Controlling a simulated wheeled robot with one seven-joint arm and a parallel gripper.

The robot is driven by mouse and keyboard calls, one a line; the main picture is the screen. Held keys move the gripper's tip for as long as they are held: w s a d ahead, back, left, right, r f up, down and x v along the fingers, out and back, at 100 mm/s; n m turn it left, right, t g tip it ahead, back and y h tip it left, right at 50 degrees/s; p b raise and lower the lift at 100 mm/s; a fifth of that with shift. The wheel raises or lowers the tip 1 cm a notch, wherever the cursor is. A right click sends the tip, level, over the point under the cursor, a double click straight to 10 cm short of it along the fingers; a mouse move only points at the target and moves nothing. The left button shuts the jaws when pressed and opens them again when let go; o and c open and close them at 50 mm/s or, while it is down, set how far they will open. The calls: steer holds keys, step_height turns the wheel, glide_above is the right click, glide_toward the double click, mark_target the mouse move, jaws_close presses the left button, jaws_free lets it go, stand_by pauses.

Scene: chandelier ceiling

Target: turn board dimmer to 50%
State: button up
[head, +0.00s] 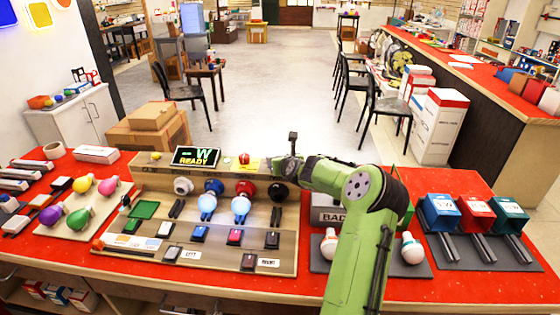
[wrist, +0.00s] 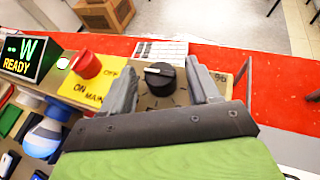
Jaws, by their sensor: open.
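The board dimmer is a black round knob (wrist: 160,79) with a white pointer mark toward its left side in the wrist view. Tick marks fan out on the board around it, and a partly hidden label (wrist: 221,77) lies to its right. My gripper (wrist: 165,86) is open, with one grey finger on each side of the knob. I cannot tell whether either finger touches it. In the head view my gripper (head: 290,160) is at the board's back right and hides the knob. The wooden board (head: 150,178) stands on the red table.
A red main switch (wrist: 87,64) on a yellow ON/OFF plate is left of the knob. A display (head: 196,156) reads "--W READY". Bulbs in sockets (head: 207,204) stand just in front. Coloured bins (head: 440,212) are at the right.

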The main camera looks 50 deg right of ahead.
steer(key=c, duration=1)
steer(key=shift+s+d+r+n+t+y+p, duration=0.15)
steer(key=shift+n+t+y+p, duration=0.25)
steer(key=shift+n+y+p, duration=0.6)
steer(key=n+y+p, duration=0.2)
steer(key=p, duration=0.1)
steer(key=n+t+y+p, duration=0.1)
steer(key=shift+d+y+p, duration=0.25)
steer(key=shift+y+p, duration=0.05)
steer(key=shift+d+n+y+p, duration=0.1)
steer(key=shift+n+y+p, duration=0.35)
steer(key=shift+n+y, duration=1.15)
steer(key=shift+y, duration=0.2)
steer(key=shift+n+g+y, duration=0.3)
steer(key=shift+n+y, duration=0.1)
steer(key=shift+y, duration=0.1)
